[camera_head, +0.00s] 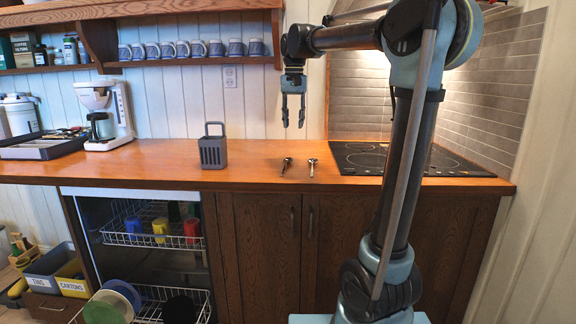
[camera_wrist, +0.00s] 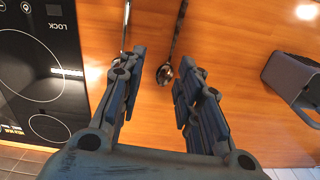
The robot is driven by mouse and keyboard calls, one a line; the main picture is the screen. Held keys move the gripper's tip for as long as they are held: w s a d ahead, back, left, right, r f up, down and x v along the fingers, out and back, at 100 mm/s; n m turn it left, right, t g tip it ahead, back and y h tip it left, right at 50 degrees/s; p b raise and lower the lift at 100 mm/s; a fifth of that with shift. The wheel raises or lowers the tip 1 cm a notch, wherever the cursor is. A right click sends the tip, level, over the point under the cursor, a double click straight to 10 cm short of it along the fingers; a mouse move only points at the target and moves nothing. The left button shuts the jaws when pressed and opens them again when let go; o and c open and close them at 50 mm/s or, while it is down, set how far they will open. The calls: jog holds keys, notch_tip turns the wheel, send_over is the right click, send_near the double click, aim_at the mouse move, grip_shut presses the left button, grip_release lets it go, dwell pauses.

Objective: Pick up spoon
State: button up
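Two slim utensils lie apart on the wooden counter. The left one in the head view is a dark-handled spoon (camera_head: 285,166); its handle (camera_wrist: 179,32) and metallic bowl show between the fingers in the wrist view. The other is a shinier utensil (camera_head: 312,168); in the wrist view (camera_wrist: 126,22) it is partly hidden by the left finger, and I cannot tell its type. My gripper (camera_head: 294,122) points down, open and empty, above the counter. In the wrist view its fingers (camera_wrist: 160,84) stand on either side of the spoon's bowl.
A grey slotted caddy (camera_head: 213,151) with a raised handle stands left of the utensils. A black cooktop (camera_head: 365,157) lies to their right. A coffee maker (camera_head: 106,112) and a grey tray (camera_head: 38,152) are farther left. The counter around the utensils is clear.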

jog(key=w+a+r, duration=0.1)
jog(key=w+a, duration=0.1)
send_near(286, 160)
jog(key=s+f, duration=0.1)
jog(key=f, duration=0.1)
jog(key=s+f, duration=0.2)
jog(key=f, duration=0.1)
jog(key=s+f, duration=0.2)
jog(key=f, duration=0.1)
jog(key=shift+f, duration=0.2)
grip_shut()
